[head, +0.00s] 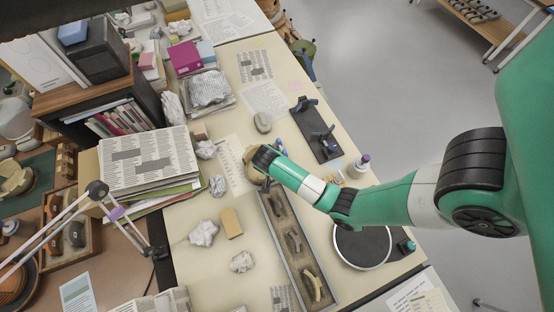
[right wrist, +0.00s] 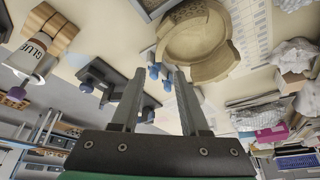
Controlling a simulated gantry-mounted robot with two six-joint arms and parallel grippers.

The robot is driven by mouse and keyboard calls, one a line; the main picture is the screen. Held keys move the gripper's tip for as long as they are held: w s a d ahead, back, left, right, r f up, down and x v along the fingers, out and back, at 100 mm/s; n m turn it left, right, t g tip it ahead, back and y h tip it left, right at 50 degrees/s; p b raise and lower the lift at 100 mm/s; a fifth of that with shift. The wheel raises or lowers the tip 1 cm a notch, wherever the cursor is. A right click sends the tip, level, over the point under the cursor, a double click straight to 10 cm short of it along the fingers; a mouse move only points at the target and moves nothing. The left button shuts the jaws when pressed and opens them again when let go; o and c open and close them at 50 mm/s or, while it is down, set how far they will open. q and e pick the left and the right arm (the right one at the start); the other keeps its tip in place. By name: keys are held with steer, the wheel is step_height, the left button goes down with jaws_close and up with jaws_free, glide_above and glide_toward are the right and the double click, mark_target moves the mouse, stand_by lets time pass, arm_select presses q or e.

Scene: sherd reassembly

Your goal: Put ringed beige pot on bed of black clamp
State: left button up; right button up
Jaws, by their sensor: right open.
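The ringed beige pot (right wrist: 197,40) lies open side up in the right wrist view, beyond my right fingertips. In the head view only a sliver of the pot (head: 252,174) shows, mostly hidden by my gripper. My right gripper (right wrist: 160,74) is open with nothing between its fingers; in the head view the gripper (head: 262,160) is over the pot's right side. I cannot tell whether it touches the pot. The black clamp (head: 317,132), a dark board with blue screw parts, lies up and right of the gripper. Its dark bed (right wrist: 112,84) also shows in the right wrist view.
A long tray (head: 290,245) of sherds lies below the pot. A grey rounded object (head: 263,122) and crumpled paper (head: 206,149) lie nearby.

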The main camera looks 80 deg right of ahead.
steer(key=shift+v, duration=0.95)
